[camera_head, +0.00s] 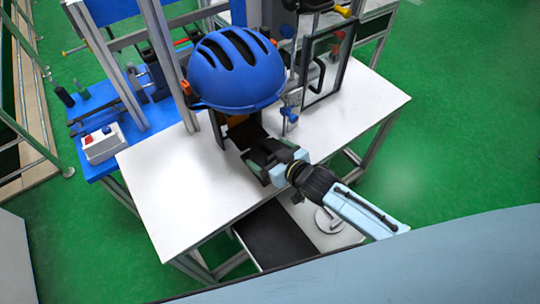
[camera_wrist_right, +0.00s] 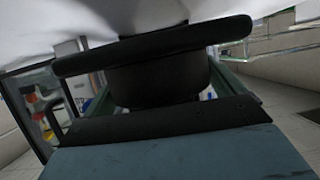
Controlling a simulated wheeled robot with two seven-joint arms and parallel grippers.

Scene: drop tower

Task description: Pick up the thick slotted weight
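My right gripper (camera_head: 262,150) is low over the white tabletop, just in front of the blue helmet. In the right wrist view a black object (camera_wrist_right: 160,75) with a wide, thin flange and a thicker rounded body sits between the green finger edges. Light shows beside its body, so the fingers look open around it. I cannot tell for sure that it is the thick slotted weight; no slot shows. In the head view the helmet and gripper crowd this spot, and I cannot pick out the weight. My left gripper is not in view.
The blue helmet (camera_head: 237,70) hangs above the white table (camera_head: 180,205), close behind my right gripper. A clear framed panel (camera_head: 325,62) stands to its right. A blue bench (camera_head: 85,105) with a white switch box (camera_head: 101,144) is at left. The table's front left is clear.

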